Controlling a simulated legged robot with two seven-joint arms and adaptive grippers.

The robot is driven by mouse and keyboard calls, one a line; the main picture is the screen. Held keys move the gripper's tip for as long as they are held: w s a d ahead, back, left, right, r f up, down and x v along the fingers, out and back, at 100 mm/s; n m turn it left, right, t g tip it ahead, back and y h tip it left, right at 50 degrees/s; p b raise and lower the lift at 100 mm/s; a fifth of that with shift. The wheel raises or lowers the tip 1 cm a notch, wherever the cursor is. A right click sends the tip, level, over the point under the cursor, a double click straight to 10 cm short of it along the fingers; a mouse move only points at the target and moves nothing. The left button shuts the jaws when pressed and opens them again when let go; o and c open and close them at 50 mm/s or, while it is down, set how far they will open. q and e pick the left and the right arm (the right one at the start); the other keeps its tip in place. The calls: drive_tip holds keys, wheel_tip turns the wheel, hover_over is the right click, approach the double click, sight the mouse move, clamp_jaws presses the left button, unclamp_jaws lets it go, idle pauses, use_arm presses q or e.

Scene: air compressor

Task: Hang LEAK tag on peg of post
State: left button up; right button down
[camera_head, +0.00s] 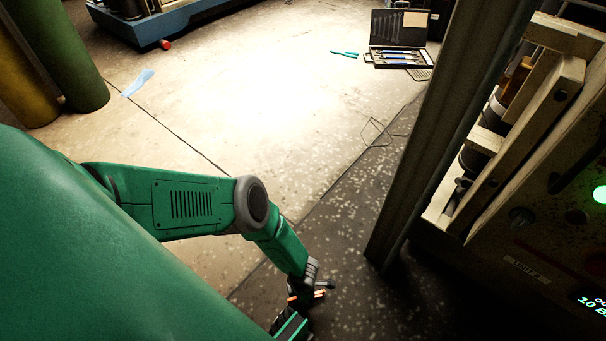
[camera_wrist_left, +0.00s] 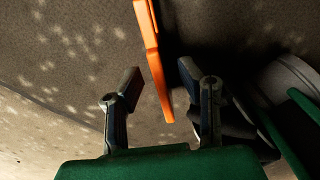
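A thin orange piece (camera_wrist_left: 155,65), seen nearly edge-on, crosses the space between the fingers of my left gripper (camera_wrist_left: 158,82) in the left wrist view. It may be the LEAK tag; no lettering shows. The two fingers stand apart, with a clear gap between the left finger and the orange piece; the right finger is close beside it. In the head view my left gripper (camera_head: 304,294) is low at the bottom centre, small and partly hidden, with bits of orange beside it. A tall metal post (camera_head: 450,130) stands right of it. No peg is discernible. My right gripper is not identifiable.
A machine with a panel and green light (camera_head: 604,194) stands right of the post. Cylinders (camera_head: 62,50) stand at upper left. The middle floor is mostly clear.

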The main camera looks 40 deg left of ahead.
use_arm(q)
drive_tip(key=shift+d+r, duration=0.1)
clamp_jaws()
drive_tip(key=shift+a, duration=0.2)
wheel_tip(320, 180, up, 18)
drive_tip(key=p, duration=1.2)
drive_tip(key=shift+p, duration=0.4)
